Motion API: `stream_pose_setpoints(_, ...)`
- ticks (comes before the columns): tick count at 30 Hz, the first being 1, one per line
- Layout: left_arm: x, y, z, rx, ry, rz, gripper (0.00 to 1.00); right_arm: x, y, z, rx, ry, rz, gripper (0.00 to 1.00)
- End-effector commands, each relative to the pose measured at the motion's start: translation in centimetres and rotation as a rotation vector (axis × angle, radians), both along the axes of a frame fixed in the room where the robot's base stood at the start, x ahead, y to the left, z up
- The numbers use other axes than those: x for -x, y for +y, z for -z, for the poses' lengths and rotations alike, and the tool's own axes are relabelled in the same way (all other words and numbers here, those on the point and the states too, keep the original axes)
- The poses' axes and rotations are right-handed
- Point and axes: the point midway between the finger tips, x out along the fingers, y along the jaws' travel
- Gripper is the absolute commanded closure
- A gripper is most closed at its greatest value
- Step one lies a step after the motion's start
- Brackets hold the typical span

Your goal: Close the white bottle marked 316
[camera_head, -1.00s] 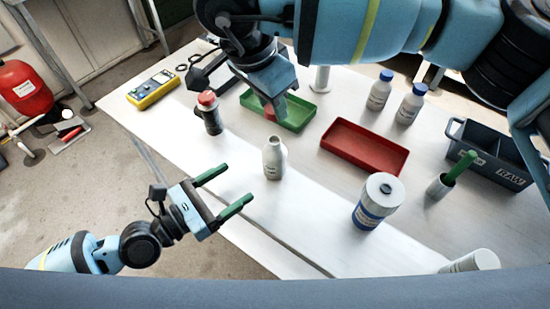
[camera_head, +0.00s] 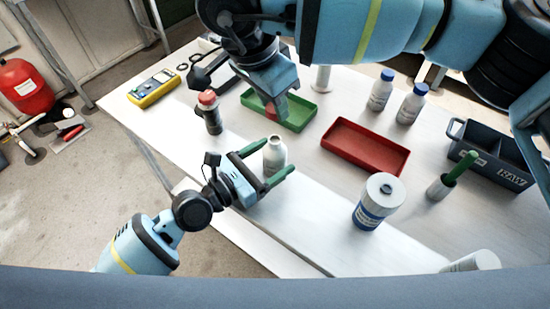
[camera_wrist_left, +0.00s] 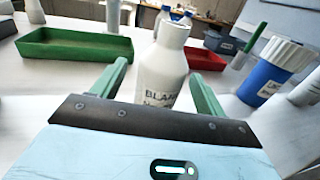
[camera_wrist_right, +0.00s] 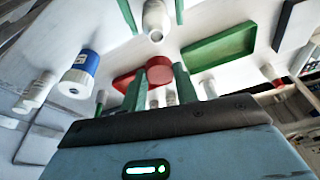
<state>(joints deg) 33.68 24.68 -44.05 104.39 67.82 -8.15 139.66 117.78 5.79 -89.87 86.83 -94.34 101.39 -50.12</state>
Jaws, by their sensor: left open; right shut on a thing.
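A white bottle (camera_head: 275,153) stands upright and uncapped near the table's front edge. In the left wrist view the bottle (camera_wrist_left: 163,75) shows a partly hidden label starting "BLAN"; I cannot read 316 on it. My left gripper (camera_head: 280,157) is open, its green fingers on either side of the bottle; I cannot tell whether they touch it. My right gripper (camera_head: 272,108) is shut on a red cap (camera_wrist_right: 156,63), behind the bottle in the head view and apart from it.
A dark bottle with a red top (camera_head: 210,113) stands to the left. A green tray (camera_head: 300,122) and a red tray (camera_head: 365,150) lie behind. A white-and-blue jar (camera_head: 372,215), two blue-capped bottles (camera_head: 380,92) and a RAW crate (camera_head: 512,179) stand to the right.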

Motion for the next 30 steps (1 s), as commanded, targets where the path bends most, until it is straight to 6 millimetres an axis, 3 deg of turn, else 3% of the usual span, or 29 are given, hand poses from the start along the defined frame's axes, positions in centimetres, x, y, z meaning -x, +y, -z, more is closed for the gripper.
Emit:
stream_pose_setpoints(15,-0.76,-1.08,-0.01,0.000,0.000,0.002,0.28,0.01,0.01,-0.01,0.000,0.000,0.000,0.91)
stream_pose_setpoints(30,-0.75,-1.05,-0.01,-0.001,0.001,0.001,0.93,0.01,0.01,-0.01,0.000,0.000,0.000,0.91)
